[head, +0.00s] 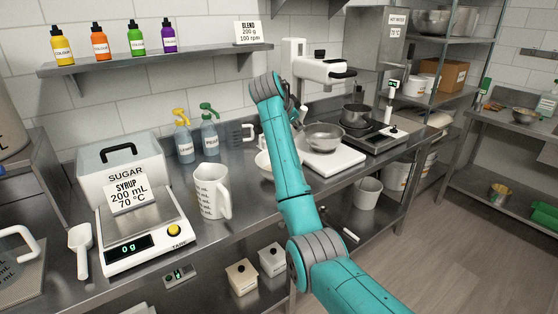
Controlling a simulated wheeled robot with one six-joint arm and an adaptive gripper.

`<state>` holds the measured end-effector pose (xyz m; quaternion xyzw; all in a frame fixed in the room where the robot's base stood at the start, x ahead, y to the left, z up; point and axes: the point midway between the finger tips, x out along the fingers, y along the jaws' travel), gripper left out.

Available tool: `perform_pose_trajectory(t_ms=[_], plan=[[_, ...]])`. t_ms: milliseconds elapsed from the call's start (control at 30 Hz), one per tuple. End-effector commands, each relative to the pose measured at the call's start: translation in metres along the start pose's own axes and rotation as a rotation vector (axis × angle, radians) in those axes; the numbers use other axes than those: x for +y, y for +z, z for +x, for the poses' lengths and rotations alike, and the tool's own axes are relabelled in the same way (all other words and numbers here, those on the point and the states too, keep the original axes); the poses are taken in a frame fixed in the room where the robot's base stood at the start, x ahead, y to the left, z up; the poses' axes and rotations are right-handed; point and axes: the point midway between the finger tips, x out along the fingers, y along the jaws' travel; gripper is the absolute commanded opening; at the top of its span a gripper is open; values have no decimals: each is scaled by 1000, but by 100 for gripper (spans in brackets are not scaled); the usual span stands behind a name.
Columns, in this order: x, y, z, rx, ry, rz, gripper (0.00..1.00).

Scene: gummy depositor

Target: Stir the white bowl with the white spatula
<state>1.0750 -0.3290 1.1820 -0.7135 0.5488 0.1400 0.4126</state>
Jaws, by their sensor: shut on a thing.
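The white bowl (262,164) stands on the steel counter in the middle of the head view. My teal arm passes in front of it and hides its right part, so only its left side shows. My arm bends at the top, and its wrist end runs down behind my own forearm. My gripper is hidden there, and I cannot see its fingers. I cannot make out the white spatula. What is inside the bowl does not show.
A metal bowl (324,137) stands on the white mixer's (318,67) base, right of my arm. A white jug (211,191) and a scale (145,237) stand to the left. Spray bottles (209,132) and a dark pronged object (242,133) are behind. A pot (356,115) sits further right.

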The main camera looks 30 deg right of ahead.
Motion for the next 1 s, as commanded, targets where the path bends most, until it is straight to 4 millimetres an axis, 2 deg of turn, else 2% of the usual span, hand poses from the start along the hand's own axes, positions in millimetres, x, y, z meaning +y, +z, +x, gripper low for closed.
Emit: perform_pose_trajectory(t_ms=[1000], plan=[[0, -58, -63, 0, 0, 0, 0]])
